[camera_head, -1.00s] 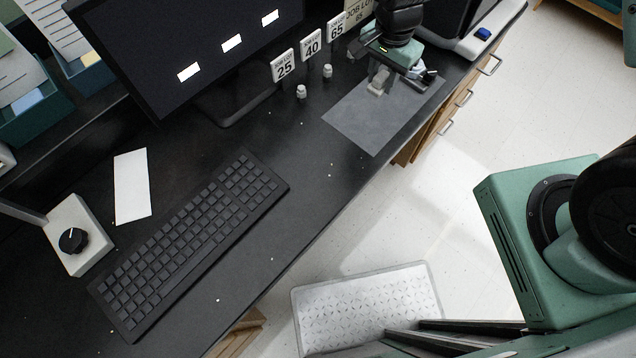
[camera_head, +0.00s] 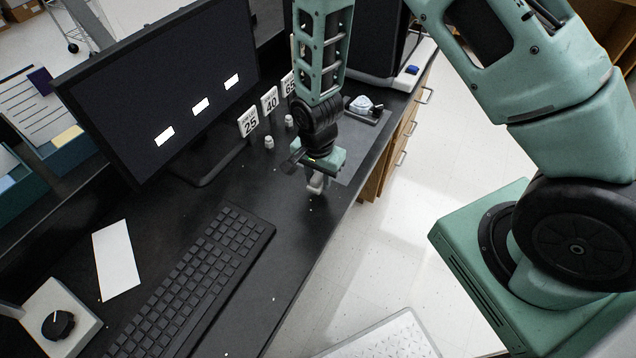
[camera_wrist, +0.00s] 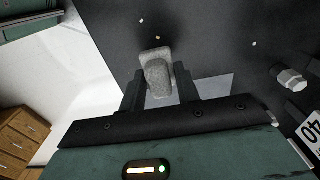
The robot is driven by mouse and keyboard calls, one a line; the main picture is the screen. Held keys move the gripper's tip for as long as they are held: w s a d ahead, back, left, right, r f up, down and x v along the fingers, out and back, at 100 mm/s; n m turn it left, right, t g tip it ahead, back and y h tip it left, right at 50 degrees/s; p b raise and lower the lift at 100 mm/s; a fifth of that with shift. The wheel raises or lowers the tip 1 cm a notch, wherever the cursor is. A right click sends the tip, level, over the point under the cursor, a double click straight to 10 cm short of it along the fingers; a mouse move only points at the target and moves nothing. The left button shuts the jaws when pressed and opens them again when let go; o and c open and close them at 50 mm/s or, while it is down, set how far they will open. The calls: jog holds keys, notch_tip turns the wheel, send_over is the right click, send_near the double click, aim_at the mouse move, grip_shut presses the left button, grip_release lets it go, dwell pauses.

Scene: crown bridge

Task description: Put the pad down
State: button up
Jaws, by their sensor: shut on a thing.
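The pad is a small pale grey, rough-looking block (camera_head: 316,186) with rounded edges. It is at the tip of my gripper (camera_head: 314,176), over the black desk just in front of the grey mat (camera_head: 350,168). In the wrist view the pad (camera_wrist: 155,66) sits between the two dark fingers of my gripper (camera_wrist: 160,88), which are shut on it, and its far end sticks out past them. I cannot tell whether its underside touches the desk. Part of the mat is hidden behind my arm.
Number cards (camera_head: 269,101) and small white pegs (camera_head: 269,142) stand behind the gripper, near the monitor (camera_head: 165,85). A keyboard (camera_head: 190,285) lies to the left. A white domed object (camera_head: 362,104) sits beyond the mat. The desk's edge runs close on the right. Small pale crumbs dot the desk.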

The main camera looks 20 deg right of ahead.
aim_at(318, 184)
jog(key=shift+f, duration=1.5)
jog(key=shift+f, duration=0.1)
jog(key=o, duration=1.1)
